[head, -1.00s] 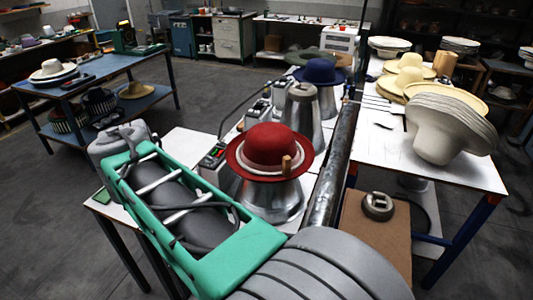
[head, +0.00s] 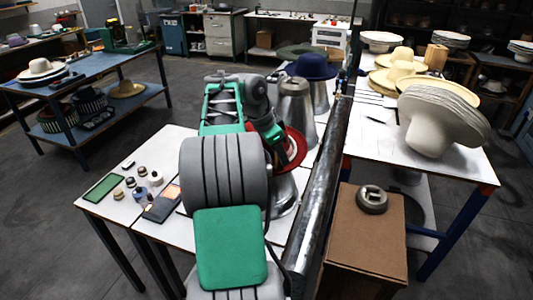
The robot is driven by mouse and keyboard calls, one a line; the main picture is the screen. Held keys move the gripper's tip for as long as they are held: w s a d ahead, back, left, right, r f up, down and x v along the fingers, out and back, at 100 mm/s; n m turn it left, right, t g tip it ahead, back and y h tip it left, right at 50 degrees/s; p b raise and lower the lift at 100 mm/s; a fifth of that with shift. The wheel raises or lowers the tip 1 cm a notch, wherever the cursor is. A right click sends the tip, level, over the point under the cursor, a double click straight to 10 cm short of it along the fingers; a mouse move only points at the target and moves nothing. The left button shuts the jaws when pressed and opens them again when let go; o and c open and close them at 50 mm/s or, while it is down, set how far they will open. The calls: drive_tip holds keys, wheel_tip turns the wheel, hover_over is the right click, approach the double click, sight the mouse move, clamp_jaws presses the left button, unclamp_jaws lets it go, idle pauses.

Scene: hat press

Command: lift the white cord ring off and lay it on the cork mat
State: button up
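The red hat (head: 296,148) sits on its metal press form (head: 283,197), mostly covered by my arm; only the right part of its brim shows. The white cord ring cannot be made out now, as my arm hides most of the hat. The dark end of my arm, with my gripper (head: 273,136), is over the hat; its fingers cannot be made out, nor whether they touch anything. I cannot pick out a cork mat with certainty.
A thick dark pipe (head: 322,195) runs lengthwise just right of the hat. A brown box (head: 367,245) bears a grey ring-shaped part (head: 372,200). The left table holds a green pad (head: 104,188) and several small jars. A blue hat (head: 313,66) stands behind.

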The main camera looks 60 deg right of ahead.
drive_tip(key=shift+c, duration=0.5)
clamp_jaws()
idle(0.9)
